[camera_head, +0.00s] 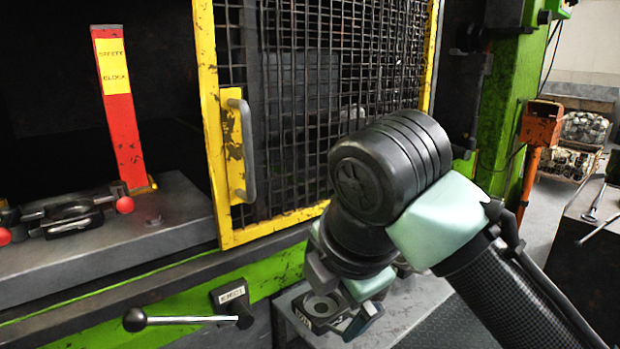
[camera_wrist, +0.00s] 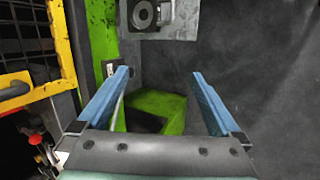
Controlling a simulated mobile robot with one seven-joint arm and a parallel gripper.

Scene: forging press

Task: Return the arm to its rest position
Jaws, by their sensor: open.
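My gripper (camera_wrist: 161,98) is open in the wrist view, with two blue fingers spread apart and nothing between them. In the head view my gripper (camera_head: 352,318) shows only partly, low in front of the press and pointing downward. My wrist and forearm reach in from the lower right and hide part of the mesh guard. In the wrist view the green press base and dark floor lie beyond the fingers.
The yellow-framed mesh guard (camera_head: 208,95) stands behind my arm. A red safety block (camera_head: 120,120) stands upright on the grey press bed (camera_head: 180,215). A lever (camera_head: 180,320) sticks out at the front. An orange post (camera_head: 530,165) and a dark bench (camera_head: 590,240) stand right.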

